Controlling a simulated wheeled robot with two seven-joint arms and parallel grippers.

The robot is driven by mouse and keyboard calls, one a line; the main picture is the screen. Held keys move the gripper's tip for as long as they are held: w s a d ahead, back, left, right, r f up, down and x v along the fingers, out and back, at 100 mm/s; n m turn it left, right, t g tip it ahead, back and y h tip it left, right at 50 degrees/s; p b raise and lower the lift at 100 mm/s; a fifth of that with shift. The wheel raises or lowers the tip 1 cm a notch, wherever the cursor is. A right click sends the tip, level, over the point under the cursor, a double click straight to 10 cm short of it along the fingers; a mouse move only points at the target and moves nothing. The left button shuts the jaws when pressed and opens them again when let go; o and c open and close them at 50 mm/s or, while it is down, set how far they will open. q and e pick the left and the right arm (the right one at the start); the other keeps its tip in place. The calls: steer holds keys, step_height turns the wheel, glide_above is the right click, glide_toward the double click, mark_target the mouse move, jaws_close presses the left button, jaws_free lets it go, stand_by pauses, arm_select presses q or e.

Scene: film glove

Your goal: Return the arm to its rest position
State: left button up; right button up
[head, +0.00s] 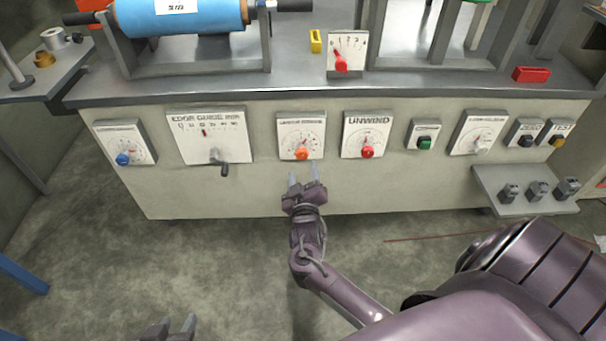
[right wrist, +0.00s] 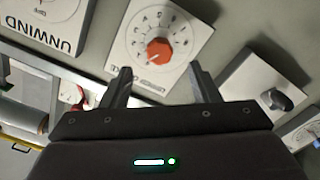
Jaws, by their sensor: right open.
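My right gripper (head: 305,181) is open and empty in front of the cabinet, just below the dial with the orange knob (head: 302,153). In the right wrist view its two fingers (right wrist: 162,88) stand apart, with the orange knob (right wrist: 159,51) seen beyond the gap; nothing is between them. My left gripper (head: 175,325) shows at the bottom edge of the head view, its fingertips apart and empty. The rest of it is cut off.
The cabinet front (head: 260,190) carries several dials, including the UNWIND dial (head: 367,135) and a cranked guide panel (head: 210,137). A small shelf (head: 520,205) juts out at right. The floor (head: 200,255) in front is mostly clear.

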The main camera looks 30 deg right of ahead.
stand_by(0.5)
